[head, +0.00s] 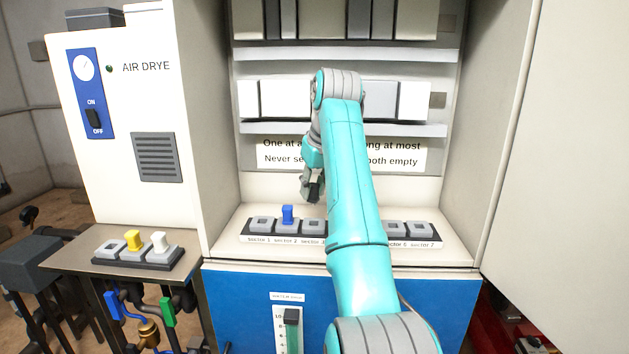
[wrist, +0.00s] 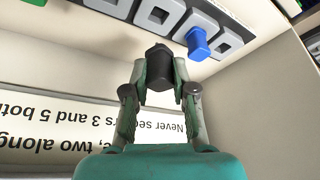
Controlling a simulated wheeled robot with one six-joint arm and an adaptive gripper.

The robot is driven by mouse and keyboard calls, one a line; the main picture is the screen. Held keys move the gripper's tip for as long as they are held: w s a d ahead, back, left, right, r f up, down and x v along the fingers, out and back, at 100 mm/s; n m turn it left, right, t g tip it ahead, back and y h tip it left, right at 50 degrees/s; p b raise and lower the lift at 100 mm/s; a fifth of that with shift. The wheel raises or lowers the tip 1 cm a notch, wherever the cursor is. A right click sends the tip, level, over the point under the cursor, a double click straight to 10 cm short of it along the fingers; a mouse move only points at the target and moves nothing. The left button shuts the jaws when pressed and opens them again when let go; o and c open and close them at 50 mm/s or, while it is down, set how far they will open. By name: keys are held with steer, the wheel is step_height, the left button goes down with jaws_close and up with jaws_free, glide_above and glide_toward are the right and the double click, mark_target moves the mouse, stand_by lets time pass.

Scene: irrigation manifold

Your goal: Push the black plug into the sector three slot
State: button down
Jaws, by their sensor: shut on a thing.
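My gripper (head: 312,192) is shut on the black plug and holds it above the slot row, near sector three. In the wrist view the black plug (wrist: 159,68) sits between the two fingertips (wrist: 160,78), apart from the row. The sector three slot (head: 313,227) is a grey square socket, empty in its visible part, just right of the blue plug (head: 287,214) in sector two. In the wrist view, which is turned over, the sector three slot (wrist: 162,14) lies beyond the black plug. My arm hides the middle of the row in the head view.
The sector one slot (head: 262,224) and the sector six and seven slots (head: 408,228) look empty. A green plug (wrist: 36,2) shows at the wrist view's edge. A side tray (head: 150,262) holds yellow and white plugs. Cabinet walls flank the row; a sign (head: 400,157) stands behind.

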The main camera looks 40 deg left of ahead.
mark_target(316, 202)
steer(key=shift+f, duration=2.25)
steer(key=shift+d+f, duration=0.1)
steer(key=shift+f, duration=0.45)
steer(key=c, duration=1.2)
jaws_free()
steer(key=shift+v, duration=5.5)
steer(key=shift+s, duration=0.1)
